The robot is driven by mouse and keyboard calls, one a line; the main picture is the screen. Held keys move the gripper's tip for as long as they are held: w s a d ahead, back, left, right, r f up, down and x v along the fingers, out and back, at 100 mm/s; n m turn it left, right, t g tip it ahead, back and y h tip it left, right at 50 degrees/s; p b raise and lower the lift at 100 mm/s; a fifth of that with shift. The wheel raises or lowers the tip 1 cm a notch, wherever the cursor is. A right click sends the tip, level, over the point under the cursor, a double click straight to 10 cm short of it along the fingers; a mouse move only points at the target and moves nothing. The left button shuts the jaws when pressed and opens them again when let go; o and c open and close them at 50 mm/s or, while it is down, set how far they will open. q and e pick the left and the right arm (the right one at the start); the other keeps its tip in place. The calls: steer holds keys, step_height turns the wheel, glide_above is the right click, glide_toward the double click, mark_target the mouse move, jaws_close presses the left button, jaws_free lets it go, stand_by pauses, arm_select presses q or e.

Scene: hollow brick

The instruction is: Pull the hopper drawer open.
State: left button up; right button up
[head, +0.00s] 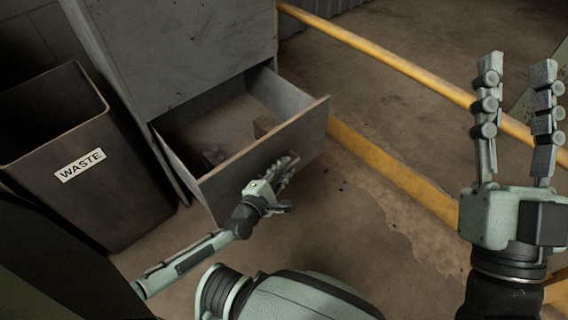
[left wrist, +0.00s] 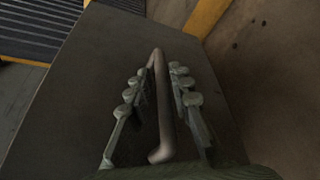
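The hopper drawer (head: 252,154) is a grey metal drawer pulled out from the grey cabinet (head: 195,50), its inside showing in the head view. My left gripper (head: 286,168) is at the drawer's front face. In the left wrist view, a brownish bar handle (left wrist: 162,110) stands on the drawer front (left wrist: 85,90). The left gripper's fingers (left wrist: 160,95) are on either side of the handle, with gaps showing between them and the bar. My right gripper (head: 516,115) is open and empty, raised at the right, fingers pointing up in the picture.
A dark bin marked WASTE (head: 82,165) stands left of the drawer. Small dark blocks (head: 263,126) lie inside the drawer. A yellow rail (head: 400,65) and a yellow floor stripe (head: 385,167) run along the right. The floor in front of the drawer's right side is clear.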

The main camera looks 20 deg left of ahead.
arm_select(q)
step_height(320, 180, up, 10)
steer(key=shift+f, duration=0.1)
stand_by(0.7)
